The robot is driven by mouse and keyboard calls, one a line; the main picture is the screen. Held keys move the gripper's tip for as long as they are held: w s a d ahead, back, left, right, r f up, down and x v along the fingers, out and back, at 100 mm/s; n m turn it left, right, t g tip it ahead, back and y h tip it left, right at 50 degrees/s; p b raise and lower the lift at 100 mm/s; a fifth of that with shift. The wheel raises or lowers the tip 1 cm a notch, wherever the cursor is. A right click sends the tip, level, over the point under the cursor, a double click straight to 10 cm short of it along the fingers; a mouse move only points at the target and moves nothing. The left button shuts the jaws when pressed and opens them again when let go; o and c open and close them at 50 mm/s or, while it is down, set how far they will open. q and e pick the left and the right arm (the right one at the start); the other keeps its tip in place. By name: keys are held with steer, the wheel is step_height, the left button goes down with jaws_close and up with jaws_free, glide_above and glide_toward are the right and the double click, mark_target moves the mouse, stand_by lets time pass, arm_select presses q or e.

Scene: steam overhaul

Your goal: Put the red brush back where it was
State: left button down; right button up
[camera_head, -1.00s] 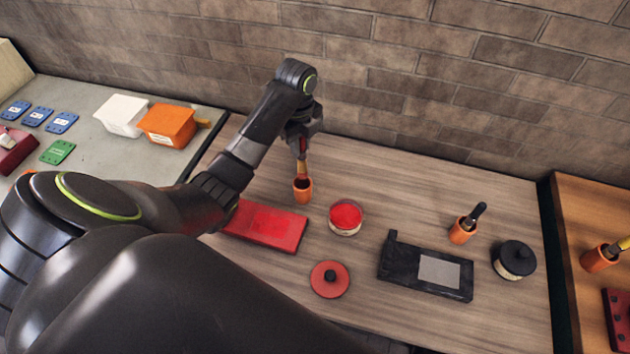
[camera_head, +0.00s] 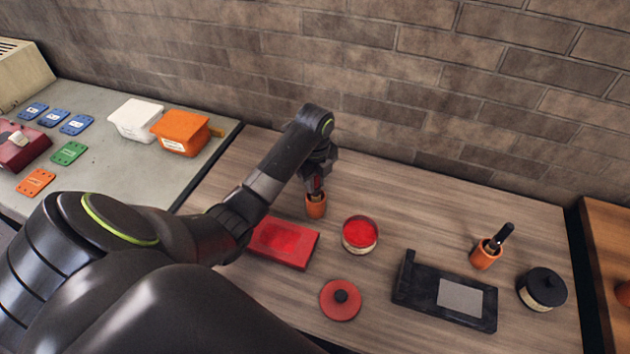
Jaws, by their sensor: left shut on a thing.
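My left gripper (camera_head: 318,180) is shut on the red brush (camera_head: 317,186), directly above the left orange cup (camera_head: 316,208). Only a small reddish part of the brush shows between the fingers and the cup; its lower end is hidden inside the cup. The cup stands upright on the wooden table, behind the red flat box (camera_head: 284,243) and left of the round tub of red (camera_head: 360,234). My right gripper is not in view.
A red lid with a black knob (camera_head: 340,299), a black tray with a grey plate (camera_head: 447,291), a second orange cup (camera_head: 486,254) with a dark-handled brush, and a black-lidded tub (camera_head: 542,289) stand on the table. The brick wall (camera_head: 480,80) is behind.

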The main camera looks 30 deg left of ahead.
arm_select(q)
steer(key=c, duration=1.3)
jaws_free()
steer(key=shift+f, duration=0.1)
step_height(320, 180, up, 3)
steer(key=shift+r, duration=0.1)
step_height(320, 180, up, 7)
steer(key=p, duration=0.6)
steer(key=shift+r, duration=0.15)
steer(key=shift+r+p, duration=0.95)
steer(key=shift+p, duration=0.15)
steer(key=shift+s+f, duration=0.1)
steer(key=shift+f, duration=0.05)
